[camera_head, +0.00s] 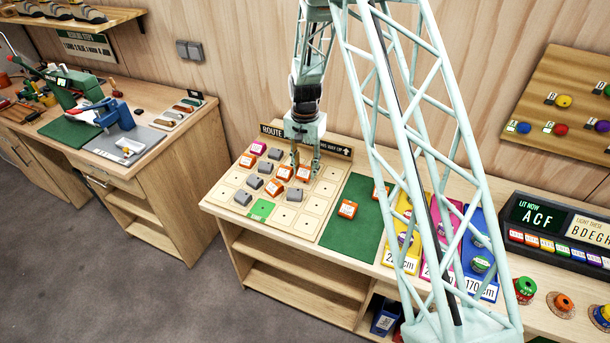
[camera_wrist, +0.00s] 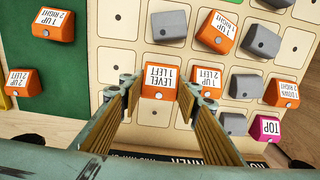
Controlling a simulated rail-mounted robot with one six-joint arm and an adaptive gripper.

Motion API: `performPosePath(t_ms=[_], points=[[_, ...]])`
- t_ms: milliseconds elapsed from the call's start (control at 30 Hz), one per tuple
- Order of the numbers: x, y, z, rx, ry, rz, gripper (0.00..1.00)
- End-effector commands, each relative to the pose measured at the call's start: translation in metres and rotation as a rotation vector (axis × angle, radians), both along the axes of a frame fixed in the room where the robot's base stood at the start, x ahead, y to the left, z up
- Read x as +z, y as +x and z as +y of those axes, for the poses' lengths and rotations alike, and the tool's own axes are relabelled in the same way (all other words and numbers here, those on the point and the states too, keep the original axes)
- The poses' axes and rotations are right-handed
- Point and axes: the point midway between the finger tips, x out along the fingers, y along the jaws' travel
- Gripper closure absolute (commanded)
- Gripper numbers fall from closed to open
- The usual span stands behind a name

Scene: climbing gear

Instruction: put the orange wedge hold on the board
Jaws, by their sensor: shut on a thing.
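The orange wedge hold (camera_wrist: 160,78) labelled "LEVEL 1 LEFT" is between the fingertips of my gripper (camera_wrist: 159,92) in the wrist view. My gripper (camera_head: 305,171) is shut on it, low over the upper part of the pale route board (camera_head: 330,187) in the head view. I cannot tell whether the hold touches the board. Right beside it in the wrist view is another orange hold (camera_wrist: 205,82), "1 UP 2 LEFT". Orange holds "1 UP 1 RIGHT" (camera_wrist: 217,32) and "1 DOWN 2 RIGHT" (camera_wrist: 282,92) are also on the board.
Several grey holds (camera_head: 243,197), a pink TOP hold (camera_head: 258,148) and a green square (camera_head: 261,209) are on the board. Two orange holds (camera_wrist: 54,24) (camera_wrist: 22,83) lie on the green mat (camera_head: 345,235). The board's right columns look bare. A header sign (camera_head: 340,149) stands behind.

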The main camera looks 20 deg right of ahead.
Motion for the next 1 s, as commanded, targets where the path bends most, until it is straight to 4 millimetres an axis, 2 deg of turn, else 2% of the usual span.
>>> performPosePath(t_ms=[333,900,933,1000], points=[[-0.027,0.000,0.000,0.000,0.000,0.000,0.80],[-0.034,0.000,0.000,0.000,0.000,0.000,0.80],[-0.033,0.000,0.000,0.000,0.000,0.000,0.67],[-0.033,0.000,0.000,0.000,0.000,0.000,0.64]])
